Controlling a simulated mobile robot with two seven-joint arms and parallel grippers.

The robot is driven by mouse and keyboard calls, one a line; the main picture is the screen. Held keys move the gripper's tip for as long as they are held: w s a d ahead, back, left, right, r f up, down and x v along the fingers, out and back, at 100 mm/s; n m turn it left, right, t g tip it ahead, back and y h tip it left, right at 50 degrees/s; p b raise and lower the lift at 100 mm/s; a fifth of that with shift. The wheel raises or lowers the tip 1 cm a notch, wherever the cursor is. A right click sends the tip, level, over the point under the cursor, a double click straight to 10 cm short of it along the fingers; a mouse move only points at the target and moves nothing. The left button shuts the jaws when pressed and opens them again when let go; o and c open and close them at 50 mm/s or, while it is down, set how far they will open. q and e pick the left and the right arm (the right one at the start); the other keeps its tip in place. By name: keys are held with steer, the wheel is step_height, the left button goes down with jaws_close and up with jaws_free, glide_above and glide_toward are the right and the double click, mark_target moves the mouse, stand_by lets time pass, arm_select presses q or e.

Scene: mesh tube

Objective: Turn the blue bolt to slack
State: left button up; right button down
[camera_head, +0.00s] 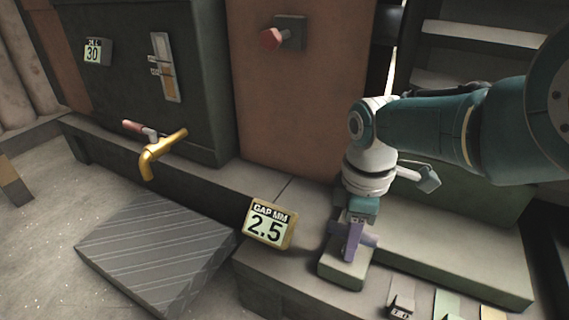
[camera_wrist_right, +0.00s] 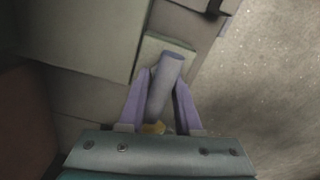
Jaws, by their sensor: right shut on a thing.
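My right gripper (camera_head: 353,252) points down over a small green-grey block (camera_head: 344,271) on the ledge at the right. Its purple fingers are shut on a bluish-grey cylindrical piece, which I take to be the blue bolt (camera_wrist_right: 166,84). In the right wrist view the piece lies between the two fingers (camera_wrist_right: 162,98). In the head view the fingers hide most of it, so its turn angle cannot be told. A yellow-framed sign reading "GAP MM 2.5" (camera_head: 268,224) stands left of the gripper. My left gripper is not in view.
A brass tap (camera_head: 160,152) sticks out at left above a grey ribbed plate (camera_head: 155,255). A red knob (camera_head: 272,38) sits on the brown panel (camera_head: 300,110). A sign reading "30" (camera_head: 93,54) is on the dark cabinet. Small labelled blocks (camera_head: 401,303) stand at front right.

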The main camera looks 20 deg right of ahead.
steer(key=shift+n, duration=0.6)
steer(key=c, duration=0.6)
jaws_free()
step_height(320, 180, up, 10)
steer(key=p, duration=1)
